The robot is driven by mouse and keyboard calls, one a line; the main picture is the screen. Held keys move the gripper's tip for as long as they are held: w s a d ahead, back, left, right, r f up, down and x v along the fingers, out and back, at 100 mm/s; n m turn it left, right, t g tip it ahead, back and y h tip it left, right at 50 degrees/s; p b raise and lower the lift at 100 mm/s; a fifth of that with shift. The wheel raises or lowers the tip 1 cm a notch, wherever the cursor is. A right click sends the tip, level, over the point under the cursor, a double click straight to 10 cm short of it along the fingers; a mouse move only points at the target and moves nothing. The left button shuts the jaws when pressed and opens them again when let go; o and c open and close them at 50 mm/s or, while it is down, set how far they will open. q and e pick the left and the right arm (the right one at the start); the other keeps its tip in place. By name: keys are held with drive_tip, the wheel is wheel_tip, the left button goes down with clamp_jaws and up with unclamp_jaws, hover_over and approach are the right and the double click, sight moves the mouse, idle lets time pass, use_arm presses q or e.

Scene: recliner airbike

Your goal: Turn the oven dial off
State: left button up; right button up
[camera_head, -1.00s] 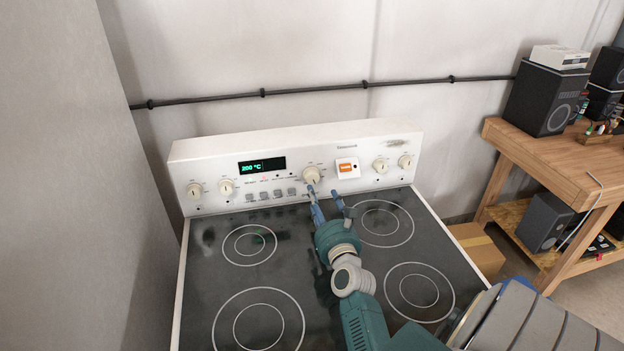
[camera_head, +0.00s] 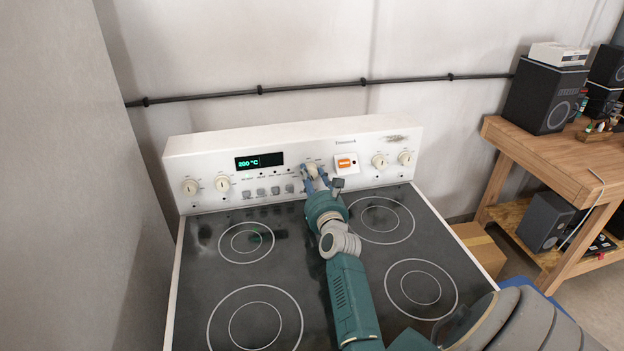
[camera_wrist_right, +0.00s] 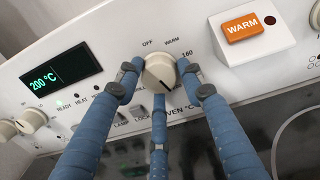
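The oven dial (camera_head: 312,169) is a round cream knob on the stove's white back panel; it also shows in the right wrist view (camera_wrist_right: 159,73). OFF and WARM are printed above it, and 160 at its upper right. A dark mark on the knob points downward. The display (camera_head: 259,161) reads 200 °C in green. My right gripper (camera_head: 316,178) has its blue fingers around the dial, one on each side and one below; in the right wrist view (camera_wrist_right: 158,76) small gaps seem to remain. Whether any finger touches the dial is unclear. My left gripper is not in view.
An orange WARM switch (camera_head: 346,163) sits just right of the dial. Other knobs (camera_head: 379,161) and small buttons (camera_head: 275,190) line the panel. The black cooktop (camera_head: 330,280) is clear below my arm. A wooden bench (camera_head: 560,165) with speakers stands at the right.

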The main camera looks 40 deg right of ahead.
drive_tip(key=shift+f, duration=0.15)
drive_tip(key=c, duration=0.5)
